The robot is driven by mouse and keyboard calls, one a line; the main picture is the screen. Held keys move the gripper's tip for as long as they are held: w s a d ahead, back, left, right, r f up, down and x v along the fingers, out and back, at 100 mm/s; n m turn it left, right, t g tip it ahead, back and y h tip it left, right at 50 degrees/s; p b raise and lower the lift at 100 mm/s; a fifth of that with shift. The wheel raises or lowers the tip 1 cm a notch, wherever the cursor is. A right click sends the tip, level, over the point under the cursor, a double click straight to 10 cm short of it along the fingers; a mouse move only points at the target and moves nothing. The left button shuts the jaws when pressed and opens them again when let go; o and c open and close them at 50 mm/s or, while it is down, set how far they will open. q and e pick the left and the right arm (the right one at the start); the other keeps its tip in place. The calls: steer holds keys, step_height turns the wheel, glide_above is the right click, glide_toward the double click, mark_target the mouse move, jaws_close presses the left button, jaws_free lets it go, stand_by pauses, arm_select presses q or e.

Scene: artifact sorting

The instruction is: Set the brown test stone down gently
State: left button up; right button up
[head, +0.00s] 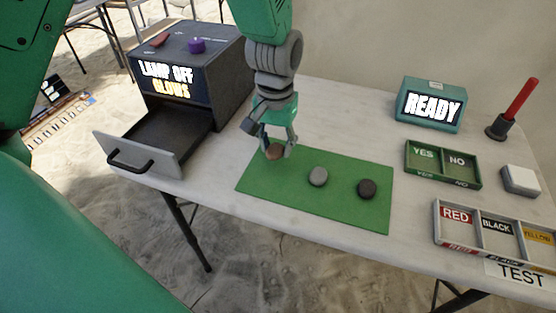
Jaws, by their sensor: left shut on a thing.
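The brown test stone (274,153) is between the fingertips of my left gripper (275,150), over the left part of the green mat (300,206). The gripper points down and is shut on the stone. I cannot tell whether the stone touches the mat. A grey stone (318,177) lies near the middle of the mat. A dark stone (367,188) lies on the mat's right part. My right gripper is not in view.
A dark box (205,75) reading "LAMP OFF GLOWS" has its drawer (150,150) pulled open at left. At right are a teal "READY" display (430,106), a green YES/NO tray (442,165), a RED/BLACK/YELLOW tray (470,246), a white block (520,180) and a red rod (521,98) in a holder.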

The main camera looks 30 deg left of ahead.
mark_target(273, 165)
arm_select(q)
steer(key=shift+d+f, duration=0.2)
steer(key=shift+d, duration=0.25)
steer(key=shift+d+f, duration=0.15)
steer(key=shift+f, duration=0.2)
steer(key=a+f, duration=0.1)
steer(key=a+f+b, duration=0.1)
steer(key=f, duration=0.1)
steer(key=shift+a+f, duration=0.15)
steer(key=shift+a, duration=0.1)
jaws_close()
steer(key=shift+s+a, duration=0.1)
steer(key=shift+a, duration=0.15)
steer(key=shift+d+f, duration=0.1)
steer(key=shift+d, duration=0.4)
steer(key=o, duration=1.1)
jaws_free()
steer(key=shift+s+d, duration=0.1)
steer(key=shift+d, duration=0.25)
steer(key=shift+f, duration=0.15)
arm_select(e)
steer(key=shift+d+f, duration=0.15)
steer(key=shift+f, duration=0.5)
arm_select(q)
steer(key=shift+s+a, duration=0.1)
steer(key=shift+a, duration=0.15)
